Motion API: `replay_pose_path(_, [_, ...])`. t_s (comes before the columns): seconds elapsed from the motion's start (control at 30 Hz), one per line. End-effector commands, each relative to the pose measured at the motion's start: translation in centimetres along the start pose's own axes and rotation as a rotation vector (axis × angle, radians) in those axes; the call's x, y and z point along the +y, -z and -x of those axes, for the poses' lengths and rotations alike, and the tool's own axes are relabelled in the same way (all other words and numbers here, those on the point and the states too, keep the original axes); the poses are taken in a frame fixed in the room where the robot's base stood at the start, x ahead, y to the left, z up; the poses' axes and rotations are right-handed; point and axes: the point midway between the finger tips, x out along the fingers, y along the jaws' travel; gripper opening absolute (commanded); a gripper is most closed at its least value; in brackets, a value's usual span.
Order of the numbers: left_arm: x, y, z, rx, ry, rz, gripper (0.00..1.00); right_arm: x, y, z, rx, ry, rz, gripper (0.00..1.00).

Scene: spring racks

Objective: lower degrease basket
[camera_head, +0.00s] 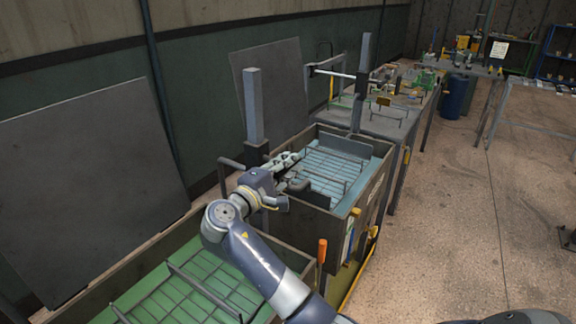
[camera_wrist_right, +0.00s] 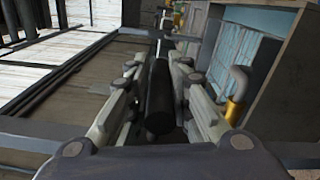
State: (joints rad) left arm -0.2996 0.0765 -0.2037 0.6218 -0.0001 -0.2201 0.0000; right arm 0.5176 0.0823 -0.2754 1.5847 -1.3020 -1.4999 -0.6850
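The middle tank (camera_head: 378,190) holds pale blue liquid with a wire-grid basket (camera_head: 335,165) low in it. My right gripper (camera_head: 288,160) is at the tank's left edge, beside the grey post (camera_head: 253,105). In the right wrist view, a dark round bar (camera_wrist_right: 159,95) lies between the two fingers (camera_wrist_right: 160,75). The fingers stand apart on either side of the bar, with a slim gap showing. What the bar joins to is hidden. My left gripper is not in view.
A green-liquid tank (camera_head: 95,312) with another basket (camera_head: 185,300) is in front. An orange handle (camera_head: 322,250) stands near the middle tank's front. Tables with tools (camera_head: 400,125) stand behind. The floor (camera_head: 480,200) at right is mostly clear.

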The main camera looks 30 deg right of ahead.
Motion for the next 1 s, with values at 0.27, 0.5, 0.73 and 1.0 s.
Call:
replay_pose_path(0.27, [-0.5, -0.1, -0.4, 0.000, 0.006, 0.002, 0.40, -0.6, 0.1, 0.0, -0.001, 0.002, 0.004, 0.00])
replay_pose_path(0.5, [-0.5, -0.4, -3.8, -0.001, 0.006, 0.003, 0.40, -6.4, 1.2, 0.1, -0.001, 0.012, 0.015, 0.00])
replay_pose_path(0.73, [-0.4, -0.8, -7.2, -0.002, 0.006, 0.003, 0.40, -11.7, 2.2, 0.1, -0.003, 0.013, 0.016, 0.00])
replay_pose_path(1.0, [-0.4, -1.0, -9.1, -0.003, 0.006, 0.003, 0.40, -15.1, 2.9, 0.2, -0.002, 0.012, 0.015, 0.00])
